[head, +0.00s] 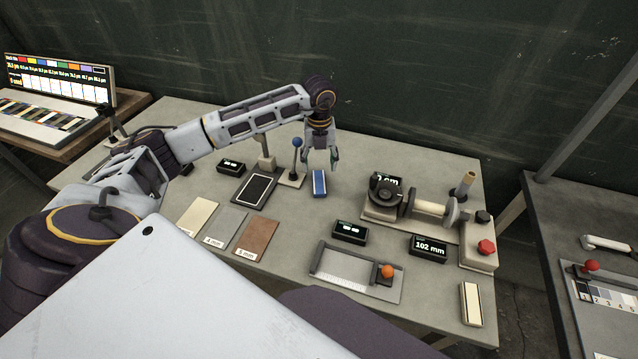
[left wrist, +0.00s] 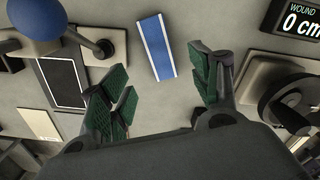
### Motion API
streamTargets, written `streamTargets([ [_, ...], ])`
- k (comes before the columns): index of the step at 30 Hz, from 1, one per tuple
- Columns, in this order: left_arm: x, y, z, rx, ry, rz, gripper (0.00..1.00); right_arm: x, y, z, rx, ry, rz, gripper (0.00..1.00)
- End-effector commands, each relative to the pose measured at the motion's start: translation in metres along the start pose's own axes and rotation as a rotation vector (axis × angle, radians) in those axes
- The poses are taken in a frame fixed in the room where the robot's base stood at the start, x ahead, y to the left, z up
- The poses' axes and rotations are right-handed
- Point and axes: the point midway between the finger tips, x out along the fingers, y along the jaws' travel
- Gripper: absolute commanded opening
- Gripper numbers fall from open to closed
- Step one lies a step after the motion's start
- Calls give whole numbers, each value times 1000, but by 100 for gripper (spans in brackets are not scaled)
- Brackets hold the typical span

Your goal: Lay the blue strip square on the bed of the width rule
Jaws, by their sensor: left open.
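The blue strip (head: 319,184), with pale edges, lies flat on the table near its middle. It also shows in the left wrist view (left wrist: 158,48), slightly tilted. My left gripper (head: 321,162) hangs just above and behind the strip, pointing down. In the left wrist view its green-padded fingers (left wrist: 160,82) are spread wide and empty, and the strip lies between and beyond their tips. The width rule (head: 327,283) is at the front of the table, with a white scale, a bare grey bed and an orange-knobbed slider (head: 387,272). My right gripper is not in view.
A winder (head: 430,207) stands right of the strip. A blue-knobbed post (head: 297,145) and a black-topped pad (head: 256,188) are on its left. Small displays (head: 350,232) and (head: 428,247) sit behind the width rule. Sample plates (head: 256,238) lie front left.

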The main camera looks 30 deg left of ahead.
Motion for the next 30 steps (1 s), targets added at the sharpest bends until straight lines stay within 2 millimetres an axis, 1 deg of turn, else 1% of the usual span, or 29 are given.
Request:
streamTargets([
  [3, 16, 0, -1, 0, 3, 1, 62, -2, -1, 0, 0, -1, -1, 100],
  [7, 28, 0, 0, -1, 1, 1, 62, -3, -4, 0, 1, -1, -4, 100],
  [11, 33, 0, 0, 0, 0, -1, 62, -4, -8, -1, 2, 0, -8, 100],
  [15, 34, 0, 0, 0, 0, -1, 62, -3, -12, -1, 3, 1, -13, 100],
  [23, 36, 0, 0, 0, 1, -1, 62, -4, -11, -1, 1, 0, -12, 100],
  [26, 41, 0, 0, 0, 2, 0, 62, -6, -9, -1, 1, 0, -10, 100],
  [30, 55, 1, 2, 0, 2, 1, 62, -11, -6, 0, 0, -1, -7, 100],
])
